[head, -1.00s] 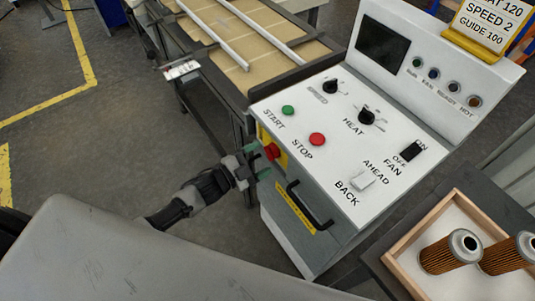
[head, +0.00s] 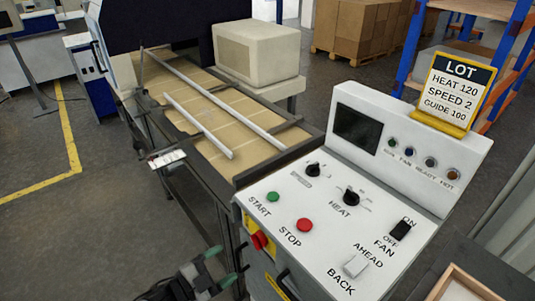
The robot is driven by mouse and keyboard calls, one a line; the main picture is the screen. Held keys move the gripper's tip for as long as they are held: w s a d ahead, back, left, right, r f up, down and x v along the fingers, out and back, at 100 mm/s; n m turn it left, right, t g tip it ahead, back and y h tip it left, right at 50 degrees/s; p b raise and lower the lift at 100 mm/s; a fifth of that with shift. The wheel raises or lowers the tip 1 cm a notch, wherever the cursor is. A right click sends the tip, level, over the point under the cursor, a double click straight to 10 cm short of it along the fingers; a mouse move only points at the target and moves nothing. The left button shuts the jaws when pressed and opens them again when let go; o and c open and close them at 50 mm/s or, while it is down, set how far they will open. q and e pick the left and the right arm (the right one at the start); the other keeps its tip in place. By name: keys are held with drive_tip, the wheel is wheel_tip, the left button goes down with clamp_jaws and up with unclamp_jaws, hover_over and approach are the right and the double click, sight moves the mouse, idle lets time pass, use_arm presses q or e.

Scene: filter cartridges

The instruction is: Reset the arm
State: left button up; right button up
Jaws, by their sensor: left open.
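My left gripper (head: 221,267) is at the bottom of the head view, with green-tipped fingers apart and nothing between them. It is in front of the control cabinet's left side, below the red knob (head: 259,241) on its yellow plate, and apart from it. The white control panel (head: 315,235) has a green START button (head: 273,197), a red STOP button (head: 304,225), black SPEED (head: 313,170) and HEAT (head: 351,197) knobs, a black FAN switch (head: 400,230) and a white AHEAD/BACK switch (head: 355,266). The dark screen (head: 358,129) is blank. My right gripper is not in view.
A conveyor (head: 235,120) with two pale guide rails runs away behind the panel. A yellow LOT sign (head: 455,92) reads HEAT 120, SPEED 2, GUIDE 100. A wooden tray's corner (head: 462,282) shows at bottom right. The floor at left is open.

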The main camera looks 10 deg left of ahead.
use_arm(q)
drive_tip(key=s+a+f+n+g+y, duration=0.1)
drive_tip(key=s+a+f+n+y, duration=0.15)
drive_tip(key=f, duration=0.55)
drive_tip(key=s+a+f+n+g+y, duration=0.1)
drive_tip(key=s+a+f+n+y, duration=0.15)
drive_tip(key=f, duration=0.45)
drive_tip(key=s+a+f+n+g+y, duration=0.1)
drive_tip(key=s+f+n+g+y, duration=0.2)
drive_tip(key=f, duration=0.5)
drive_tip(key=s+d+f+n+g+y, duration=0.1)
drive_tip(key=s+f+n+g, duration=0.1)
drive_tip(key=s+f, duration=0.3)
drive_tip(key=s+d+f+n+g+y, duration=0.1)
drive_tip(key=s+f, duration=0.4)
drive_tip(key=s, duration=0.8)
drive_tip(key=s+d+f+n+g+y, duration=0.1)
drive_tip(key=s+f+n+g, duration=0.2)
drive_tip(key=s, duration=0.6)
wheel_tip(320, 180, down, 2)
drive_tip(key=shift+s+d+f+g, duration=0.1)
drive_tip(key=shift+s+d+g, duration=0.25)
drive_tip(key=shift+g, duration=0.75)
drive_tip(key=shift+c, duration=0.4)
